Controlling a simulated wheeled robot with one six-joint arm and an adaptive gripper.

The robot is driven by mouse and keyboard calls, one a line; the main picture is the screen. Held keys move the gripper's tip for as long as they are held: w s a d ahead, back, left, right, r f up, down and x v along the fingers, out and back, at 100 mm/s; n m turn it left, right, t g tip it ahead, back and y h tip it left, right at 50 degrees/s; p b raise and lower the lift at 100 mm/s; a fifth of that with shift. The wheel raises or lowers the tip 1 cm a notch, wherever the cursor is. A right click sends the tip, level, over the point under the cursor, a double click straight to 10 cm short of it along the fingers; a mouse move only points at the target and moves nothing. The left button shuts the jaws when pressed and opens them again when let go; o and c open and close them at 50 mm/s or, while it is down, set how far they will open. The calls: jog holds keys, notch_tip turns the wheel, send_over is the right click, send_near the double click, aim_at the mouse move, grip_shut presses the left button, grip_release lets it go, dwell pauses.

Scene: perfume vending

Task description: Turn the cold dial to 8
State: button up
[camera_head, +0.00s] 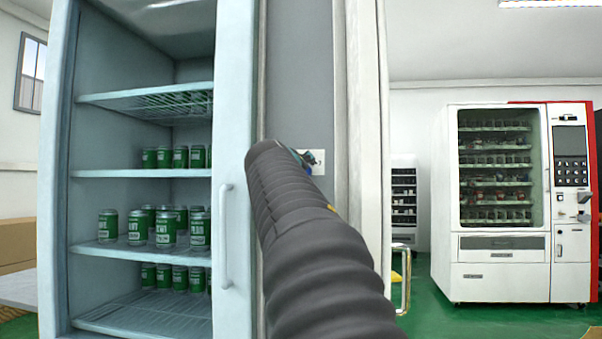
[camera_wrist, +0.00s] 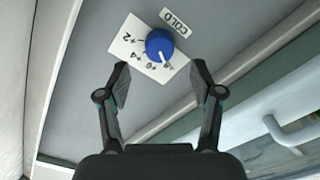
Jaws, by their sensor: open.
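The cold dial is a round blue knob (camera_wrist: 159,44) on a white scale card (camera_wrist: 124,47) fixed to a grey panel. A COLD label (camera_wrist: 180,23) sits beside it. The card appears rotated in the wrist view. The knob's pale mark points down and slightly right, towards the small numbers at that end; the exact number is hard to read. My gripper (camera_wrist: 160,78) is open and empty, its fingertips apart on either side, just short of the knob.
A fridge with green cans (camera_head: 166,228) stands left of the panel, with a vertical door handle (camera_head: 225,237). A white and red vending machine (camera_head: 500,270) stands at the far right on green floor.

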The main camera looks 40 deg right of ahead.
jog(key=v, duration=0.6)
jog(key=shift+a, duration=0.2)
jog(key=shift+s, duration=0.15)
jog(key=s+a+f+g+y, duration=0.1)
jog(key=a+f+g+y, duration=0.15)
jog(key=f, duration=0.95)
jog(key=s+a+f+g+y, duration=0.1)
jog(key=a+f+y, duration=0.25)
jog(key=f, duration=0.95)
jog(key=s+a+f+n+g+y, duration=0.1)
jog(key=s+a+f+y, duration=0.6)
jog(key=s+a+f, duration=1.3)
jog(key=shift+a+f+n+g+y, duration=0.35)
jog(key=shift+a+f+g, duration=0.35)
jog(key=shift+f, duration=1.25)
jog(key=shift+d, duration=0.15)
